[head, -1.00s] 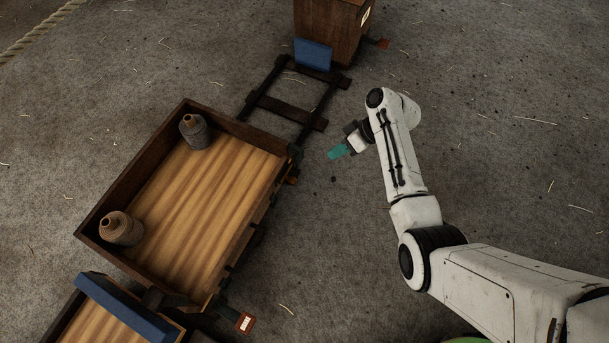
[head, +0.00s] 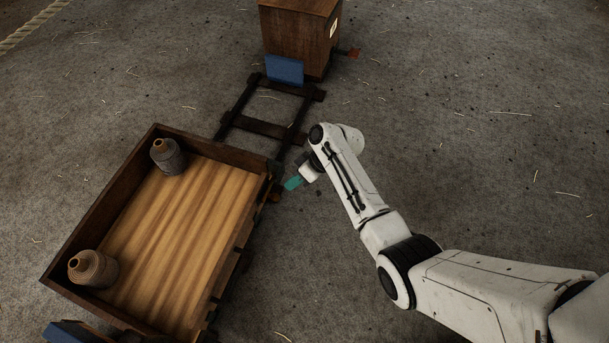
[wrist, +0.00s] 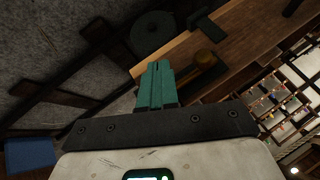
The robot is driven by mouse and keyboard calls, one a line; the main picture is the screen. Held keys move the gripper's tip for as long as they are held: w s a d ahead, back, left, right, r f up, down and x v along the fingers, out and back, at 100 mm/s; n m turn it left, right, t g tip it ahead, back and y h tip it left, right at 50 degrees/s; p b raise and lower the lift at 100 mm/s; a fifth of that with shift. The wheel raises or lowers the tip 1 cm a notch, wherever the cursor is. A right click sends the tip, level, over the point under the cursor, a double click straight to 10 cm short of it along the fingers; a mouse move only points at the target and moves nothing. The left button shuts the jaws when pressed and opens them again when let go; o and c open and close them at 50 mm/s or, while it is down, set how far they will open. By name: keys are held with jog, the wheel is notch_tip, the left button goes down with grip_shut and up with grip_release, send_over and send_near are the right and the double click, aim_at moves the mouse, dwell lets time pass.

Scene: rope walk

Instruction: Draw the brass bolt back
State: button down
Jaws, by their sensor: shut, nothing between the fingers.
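The cart (head: 245,150) is an open wooden tray wagon. My gripper (head: 292,184) has teal fingers, shut and empty, just right of that corner.
A second blue plate (head: 70,332) is at the lower left. The floor at right is clear.

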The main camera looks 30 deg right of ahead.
jog(key=shift+s+a+r, duration=0.2)
jog(key=shift+s+a, duration=0.05)
jog(key=shift+a, duration=0.45)
jog(key=shift+s+a+r, duration=0.15)
jog(key=shift+s+a, duration=0.05)
jog(key=shift+a, duration=0.5)
jog(key=s+a+p, duration=0.2)
jog(key=a, duration=0.1)
jog(key=shift+s+a, duration=0.2)
jog(key=shift+s, duration=0.05)
